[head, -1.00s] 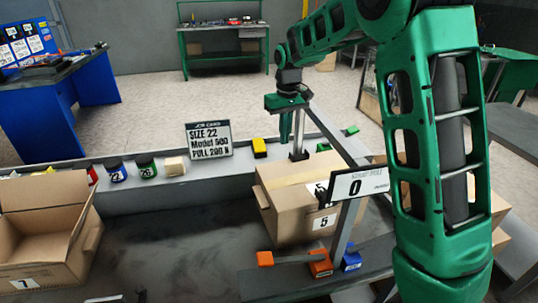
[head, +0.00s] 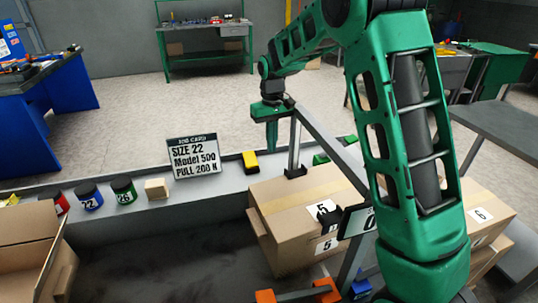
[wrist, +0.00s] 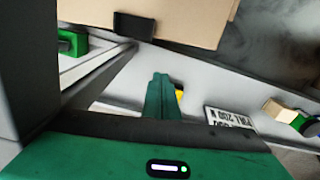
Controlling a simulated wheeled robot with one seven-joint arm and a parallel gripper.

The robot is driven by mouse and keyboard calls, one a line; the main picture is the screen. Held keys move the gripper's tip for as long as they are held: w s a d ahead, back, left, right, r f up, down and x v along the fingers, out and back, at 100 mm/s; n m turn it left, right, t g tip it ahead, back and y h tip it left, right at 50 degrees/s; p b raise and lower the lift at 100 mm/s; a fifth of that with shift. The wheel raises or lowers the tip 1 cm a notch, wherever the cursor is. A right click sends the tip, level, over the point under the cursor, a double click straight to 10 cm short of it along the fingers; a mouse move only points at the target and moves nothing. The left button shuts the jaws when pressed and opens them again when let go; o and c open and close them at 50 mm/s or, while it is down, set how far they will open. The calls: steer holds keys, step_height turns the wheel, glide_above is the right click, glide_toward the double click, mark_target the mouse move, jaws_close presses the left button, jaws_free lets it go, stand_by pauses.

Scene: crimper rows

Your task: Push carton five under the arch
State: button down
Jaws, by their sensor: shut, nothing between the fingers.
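Carton five (head: 285,228) is a closed brown box with "5" labels, in the middle right of the head view. The arch (head: 332,147) is a grey metal frame with a slanting bar and a small display reading 0. The carton's right part passes behind the bar and display, so how far under it reaches is hard to tell. My gripper (head: 272,146) is shut and empty, pointing down above the far ledge, behind the carton and left of the arch's far post. In the wrist view my gripper (wrist: 161,82) is apart from the carton (wrist: 160,18).
An open carton (head: 30,255) stands at the lower left. A carton labelled 6 (head: 480,215) is right of the arch. The ledge holds a job card (head: 193,157), a yellow block (head: 250,162) and small jars (head: 89,196). Orange and blue clamps (head: 326,289) sit at the arch's near foot.

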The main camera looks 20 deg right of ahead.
steer(key=f, duration=0.3)
steer(key=a+f, duration=0.1)
steer(key=f, duration=0.5)
steer(key=shift+a+f, duration=0.15)
steer(key=shift+a, duration=0.05)
steer(key=shift+s+d+r, duration=0.1)
steer(key=shift+s, duration=0.55)
steer(key=shift+s+d+r, duration=0.1)
steer(key=shift+s, duration=0.5)
steer(key=shift+s+d, duration=0.1)
steer(key=shift+s, duration=0.65)
